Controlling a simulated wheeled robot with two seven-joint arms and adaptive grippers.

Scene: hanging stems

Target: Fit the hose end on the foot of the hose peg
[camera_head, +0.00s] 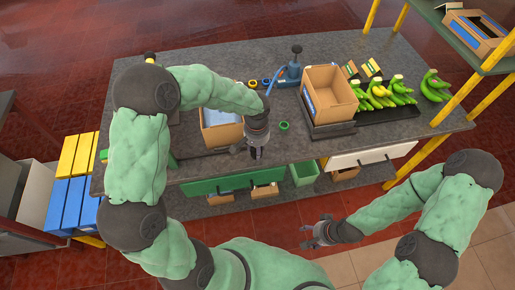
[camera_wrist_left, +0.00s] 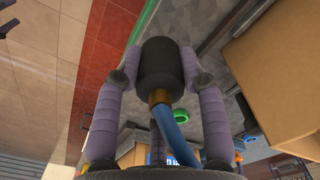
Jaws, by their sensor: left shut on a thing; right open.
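The hose end is a black cylinder (camera_wrist_left: 162,62) with a brass collar and a blue hose (camera_wrist_left: 176,138) in the left wrist view. My left gripper (camera_wrist_left: 161,80) is shut on it, one finger on each side. In the head view my left gripper (camera_head: 254,153) is over the bench's front edge and mostly hides the hose end. A dark-topped upright post (camera_head: 296,49), seemingly the hose peg, stands at the back of the bench beside blue hose (camera_head: 288,76). Its foot is not clearly visible. My right gripper (camera_head: 314,237) is open and empty, low in front of the bench.
Open cardboard boxes stand on the bench (camera_head: 225,70), one right of the post (camera_head: 329,92) and one left of my left gripper (camera_head: 220,128). A green ring (camera_head: 283,126) and smaller coloured rings lie between them. Bananas (camera_head: 382,93) are at the right.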

